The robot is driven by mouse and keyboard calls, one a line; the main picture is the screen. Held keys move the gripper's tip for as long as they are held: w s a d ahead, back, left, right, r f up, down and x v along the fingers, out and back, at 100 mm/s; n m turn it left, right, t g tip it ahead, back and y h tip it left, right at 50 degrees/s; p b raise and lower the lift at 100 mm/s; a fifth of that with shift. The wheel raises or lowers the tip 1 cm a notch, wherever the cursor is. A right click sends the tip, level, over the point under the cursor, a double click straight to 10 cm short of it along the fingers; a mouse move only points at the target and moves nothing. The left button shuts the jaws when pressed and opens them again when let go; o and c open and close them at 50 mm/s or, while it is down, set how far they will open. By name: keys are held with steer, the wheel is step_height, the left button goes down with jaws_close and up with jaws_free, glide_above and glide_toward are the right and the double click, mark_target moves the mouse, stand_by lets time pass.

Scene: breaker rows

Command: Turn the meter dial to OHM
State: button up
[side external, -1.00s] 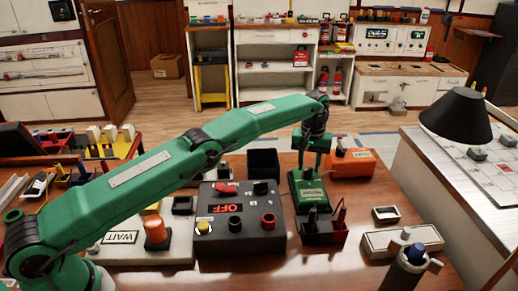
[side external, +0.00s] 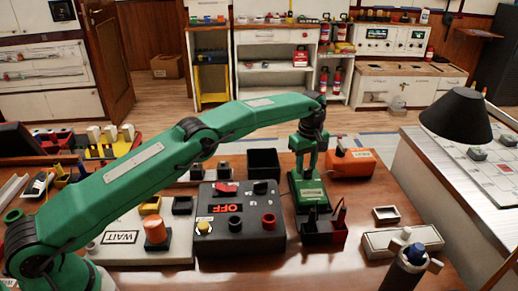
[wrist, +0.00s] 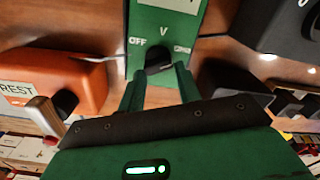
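The face carries OFF at left, V in the middle and a blurred label at right. The black dial (wrist: 158,60) sits below the V; its pointer direction is hard to tell. My gripper (side external: 306,172) is over the meter in the side view. In the wrist view my gripper (wrist: 161,70) has its fingers on either side of the dial, and they look slightly apart from it; contact is not clear.
An orange box (side external: 350,163) stands behind and right of the meter. The black breaker box (side external: 240,232) with knobs is close at left, a black open bin (side external: 263,163) behind it.

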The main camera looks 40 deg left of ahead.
steer(key=n, duration=0.7)
steer(key=shift+s, duration=0.4)
steer(key=shift+r+n, duration=0.15)
steer(key=shift+n, duration=0.15)
steer(key=shift+s+a+r+m+t, duration=0.3)
steer(key=shift+s+a+r+m, duration=0.65)
steer(key=shift+r, duration=3.45)
steer(key=shift+s+a+r+m+t, duration=0.3)
steer(key=shift+s+a+r+m, duration=0.6)
steer(key=shift+r, duration=3.5)
steer(key=s+a+r+m+t, duration=0.1)
steer(key=s+a+r+m, duration=0.2)
steer(key=s+r+m, duration=0.2)
steer(key=shift+s+a+r, duration=0.15)
steer(key=shift+s+r, duration=1.15)
steer(key=shift+s, duration=0.75)
